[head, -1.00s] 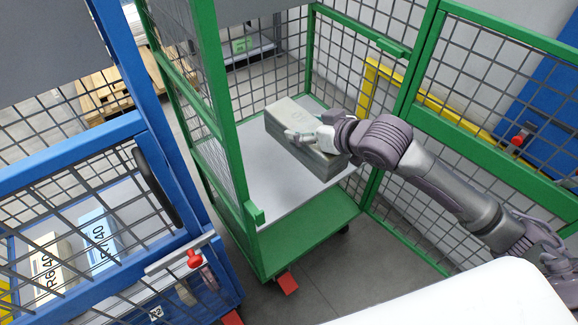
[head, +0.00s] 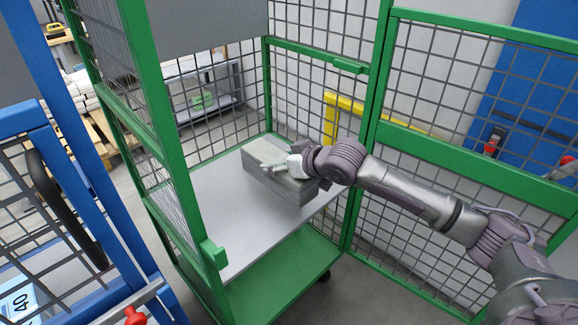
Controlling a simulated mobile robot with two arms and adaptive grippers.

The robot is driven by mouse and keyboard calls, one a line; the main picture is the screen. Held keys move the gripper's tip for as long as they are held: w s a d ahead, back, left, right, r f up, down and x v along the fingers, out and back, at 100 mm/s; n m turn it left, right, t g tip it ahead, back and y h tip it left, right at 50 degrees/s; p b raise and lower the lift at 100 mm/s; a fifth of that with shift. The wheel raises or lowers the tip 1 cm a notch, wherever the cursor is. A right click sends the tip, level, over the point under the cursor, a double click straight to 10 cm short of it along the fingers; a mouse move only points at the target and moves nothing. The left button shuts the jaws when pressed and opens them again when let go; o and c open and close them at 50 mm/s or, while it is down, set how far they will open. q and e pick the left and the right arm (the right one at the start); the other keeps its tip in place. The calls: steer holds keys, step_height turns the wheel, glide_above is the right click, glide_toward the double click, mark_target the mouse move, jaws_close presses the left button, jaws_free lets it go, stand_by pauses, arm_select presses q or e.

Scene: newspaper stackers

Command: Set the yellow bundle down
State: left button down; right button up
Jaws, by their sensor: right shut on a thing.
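A pale grey-beige bundle (head: 262,153) of stacked paper is at the back right of the grey shelf (head: 215,205) in the green cage cart. It looks grey rather than yellow. Its underside is hidden, so I cannot tell whether it rests on the shelf or hangs just above it. My right gripper (head: 285,168) reaches in from the right and is shut on the bundle at its upper right part. The fingers partly hide the top of the bundle. My left gripper is not in view.
The green cart's mesh side (head: 165,150) stands left of the shelf, and an open mesh door (head: 480,150) is at the right. A blue cage cart (head: 95,215) stands at the left. The shelf's front left part is clear.

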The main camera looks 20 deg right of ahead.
mark_target(260, 179)
steer(key=w+a+f, duration=0.2)
steer(key=w, duration=0.1)
steer(key=w+a+f+b, duration=0.1)
steer(key=a, duration=0.1)
steer(key=shift+w, duration=0.3)
steer(key=shift+f, duration=0.2)
step_height(260, 179, down, 2)
steer(key=shift+f+b, duration=0.15)
steer(key=shift+b, duration=0.5)
steer(key=shift+f, duration=0.65)
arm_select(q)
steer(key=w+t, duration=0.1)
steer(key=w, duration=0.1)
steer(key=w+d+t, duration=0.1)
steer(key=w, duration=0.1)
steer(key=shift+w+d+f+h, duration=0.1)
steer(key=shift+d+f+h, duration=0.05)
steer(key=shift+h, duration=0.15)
arm_select(e)
steer(key=o, duration=1.4)
steer(key=shift+s+f, duration=0.1)
steer(key=shift+f, duration=0.25)
steer(key=o, duration=0.4)
